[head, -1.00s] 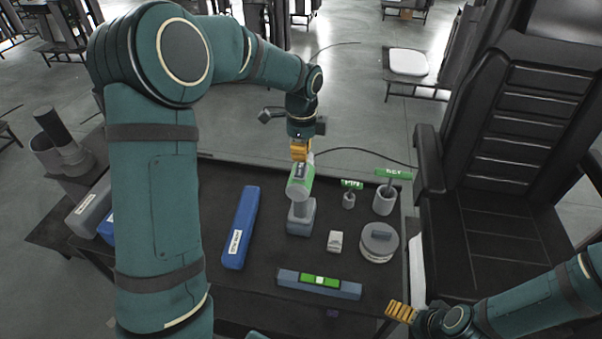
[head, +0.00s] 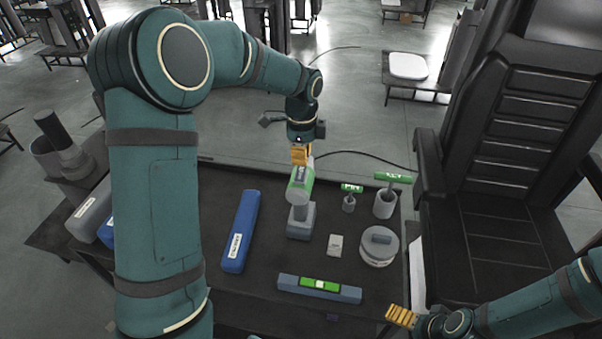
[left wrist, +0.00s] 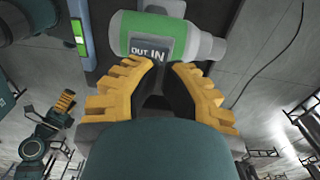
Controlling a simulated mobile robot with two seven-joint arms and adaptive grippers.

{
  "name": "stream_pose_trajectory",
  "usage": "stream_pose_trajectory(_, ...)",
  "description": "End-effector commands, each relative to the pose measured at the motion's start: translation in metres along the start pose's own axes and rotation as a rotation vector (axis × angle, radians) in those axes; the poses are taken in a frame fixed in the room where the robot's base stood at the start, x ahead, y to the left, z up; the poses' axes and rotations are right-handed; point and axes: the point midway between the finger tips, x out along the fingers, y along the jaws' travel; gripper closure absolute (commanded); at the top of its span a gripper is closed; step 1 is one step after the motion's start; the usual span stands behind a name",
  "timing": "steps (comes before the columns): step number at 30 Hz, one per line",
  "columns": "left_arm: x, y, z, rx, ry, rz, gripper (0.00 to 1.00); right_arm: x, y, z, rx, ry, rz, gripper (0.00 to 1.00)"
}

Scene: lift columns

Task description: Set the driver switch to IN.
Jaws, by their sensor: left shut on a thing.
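The driver (head: 301,194), green and grey, stands upright on its grey base on the dark table. In the left wrist view the driver (left wrist: 165,22) shows a label (left wrist: 152,52) reading OUT and IN. My left gripper (head: 300,160) is at the driver's far end, in front of the label in the left wrist view (left wrist: 166,68). Its fingertips are close together, shut on the small driver switch, which they hide. I cannot tell the switch's position. My right gripper (head: 400,315) hangs by the table's near right edge, away from the driver; its finger gap is unclear.
A blue box (head: 240,230) lies left of the driver. A level-like bar (head: 319,288) lies in front. Right are a small white block (head: 335,245), a round tin (head: 379,249) and two green-handled tools in holders (head: 385,204). A black chair (head: 500,220) stands close right.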

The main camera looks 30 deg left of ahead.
Motion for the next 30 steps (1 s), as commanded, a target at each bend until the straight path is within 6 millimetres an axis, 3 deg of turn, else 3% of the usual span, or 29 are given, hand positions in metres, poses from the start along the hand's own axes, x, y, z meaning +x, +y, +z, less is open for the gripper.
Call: stream_pose_trajectory(30,0.0086,0.0,0.0,0.0,0.0,0.0,1.0,0.0048,0.0018,0.0006,0.0,0.0,0.0,0.0)
